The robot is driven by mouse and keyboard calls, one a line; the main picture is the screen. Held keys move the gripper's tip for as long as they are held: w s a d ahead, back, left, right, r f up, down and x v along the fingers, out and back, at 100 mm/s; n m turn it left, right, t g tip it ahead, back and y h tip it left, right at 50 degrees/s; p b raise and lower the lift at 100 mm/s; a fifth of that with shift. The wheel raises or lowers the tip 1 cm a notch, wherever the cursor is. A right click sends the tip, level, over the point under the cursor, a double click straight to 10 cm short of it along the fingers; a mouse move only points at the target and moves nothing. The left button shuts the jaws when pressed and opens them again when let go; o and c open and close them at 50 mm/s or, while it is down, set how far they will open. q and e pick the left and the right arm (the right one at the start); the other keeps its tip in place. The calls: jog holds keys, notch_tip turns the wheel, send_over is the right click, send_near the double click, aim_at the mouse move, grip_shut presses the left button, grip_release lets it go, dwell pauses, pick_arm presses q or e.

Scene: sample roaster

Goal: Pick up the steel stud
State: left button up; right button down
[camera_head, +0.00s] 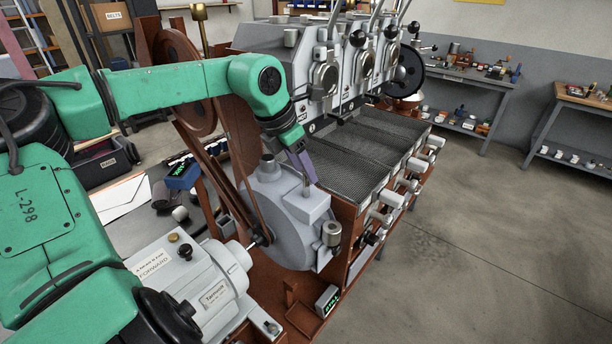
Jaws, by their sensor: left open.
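My left arm comes in from the left, and its left gripper (309,178) points down over the top of a grey fan housing (272,205). The gripper is open, with its purple-grey fingers seen nearly edge-on just above the flat block on the housing. I cannot make out the steel stud for sure; a small upright piece (306,190) shows right below the fingertips, too small to identify. Whether the fingers touch it or surround it, I cannot tell. My right gripper is not in view.
A motor (185,280) stands at the lower left. The roaster bank (330,75) with mesh cooling trays (375,140) and projecting handles lies behind and right of the gripper. A brown belt and wheel (185,85) stand close behind the arm. Floor at right is clear.

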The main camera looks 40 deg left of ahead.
pick_arm(q)
jog(key=shift+d+f, duration=0.2)
jog(key=shift+f, duration=0.05)
jog(key=shift+d, duration=0.15)
grip_shut()
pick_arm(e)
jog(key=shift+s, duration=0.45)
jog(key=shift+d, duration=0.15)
